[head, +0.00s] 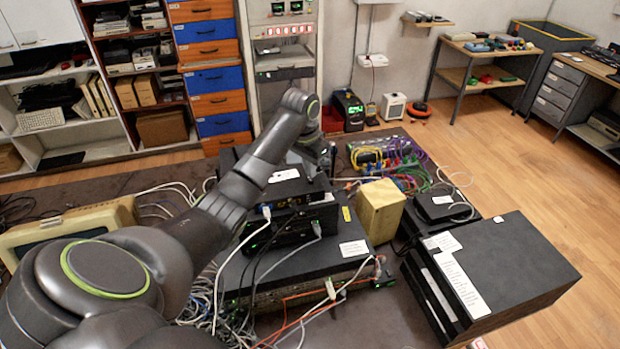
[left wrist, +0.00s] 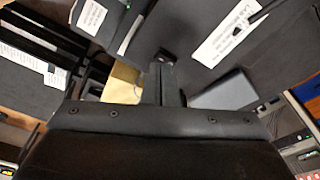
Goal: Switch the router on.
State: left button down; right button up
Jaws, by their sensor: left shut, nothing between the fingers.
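A stack of black network boxes stands on the table in front of me. The top black box (head: 290,192), with a white label and a small lit display, looks like the router; I cannot tell for sure. My left gripper (head: 326,172) is at the far right end of this box, pointing down, partly hidden by its own wrist. In the left wrist view the left gripper (left wrist: 166,84) is shut and empty. A small dark block (left wrist: 166,54) shows just beyond the fingertips, perhaps a switch. I cannot tell whether they touch. My right gripper is not in view.
A yellowish box (head: 380,210) stands right of the stack. A large black case (head: 520,262) is at the right. Loose cables (head: 215,295) lie left and front of the stack. Coloured cables (head: 405,165) crowd the table behind. A beige monitor (head: 70,228) is at left.

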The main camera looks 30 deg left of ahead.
aim_at(310, 180)
pick_arm(q)
jog(key=shift+f, duration=0.8)
jog(key=shift+r+p, duration=0.35)
jog(key=shift+r, duration=3.2)
